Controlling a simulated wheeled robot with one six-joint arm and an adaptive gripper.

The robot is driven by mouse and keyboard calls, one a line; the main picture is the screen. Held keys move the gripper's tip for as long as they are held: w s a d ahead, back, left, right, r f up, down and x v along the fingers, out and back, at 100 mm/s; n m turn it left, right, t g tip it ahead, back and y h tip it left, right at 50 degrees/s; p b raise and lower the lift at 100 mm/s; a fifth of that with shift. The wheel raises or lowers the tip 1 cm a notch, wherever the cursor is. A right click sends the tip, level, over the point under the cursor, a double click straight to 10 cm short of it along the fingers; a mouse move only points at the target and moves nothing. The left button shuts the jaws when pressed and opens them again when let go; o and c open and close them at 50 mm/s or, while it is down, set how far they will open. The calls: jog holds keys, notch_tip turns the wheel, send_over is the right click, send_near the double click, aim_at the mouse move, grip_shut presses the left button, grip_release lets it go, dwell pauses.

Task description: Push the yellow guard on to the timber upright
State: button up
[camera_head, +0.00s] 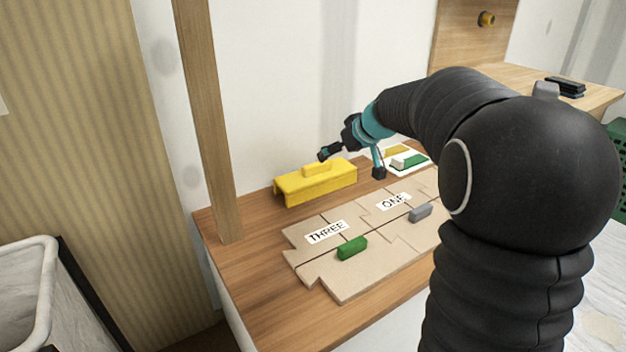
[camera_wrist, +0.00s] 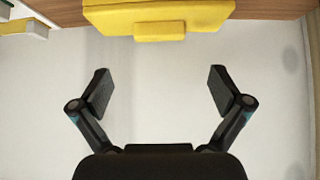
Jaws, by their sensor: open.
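The yellow guard (camera_head: 325,184), a channel-shaped piece with a raised block on top, rests on the wooden bench towards the wall. It also shows at the top edge of the wrist view (camera_wrist: 200,17), partly cut off. The timber upright (camera_head: 208,120) stands on the bench to the left of the guard, apart from it. My gripper (camera_head: 354,164) is open and empty, just above and behind the guard's right end. In the wrist view my gripper's fingers (camera_wrist: 159,78) are spread wide, with the guard beyond their tips and nothing between them.
Brown interlocking boards (camera_head: 365,270) labelled THREE and ONE lie in front of the guard, with a green block (camera_head: 352,247) and a grey block (camera_head: 420,212) on them. A white card (camera_head: 408,163) with coloured pieces lies behind my gripper. Bare bench (camera_head: 255,225) lies between upright and guard.

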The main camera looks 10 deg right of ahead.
aim_at(317, 164)
jog(key=x, duration=0.8)
jog(key=shift+w+d+f, duration=0.1)
jog(key=shift+w, duration=0.2)
jog(key=shift+w+r+x, duration=0.1)
jog(key=shift+x, duration=0.85)
jog(key=shift+w+r+x, duration=0.1)
jog(key=shift+r+x, duration=0.05)
jog(key=shift+x, duration=0.8)
jog(key=shift+w+r+x, duration=0.1)
jog(key=shift+x, duration=0.8)
jog(key=c, duration=0.8)
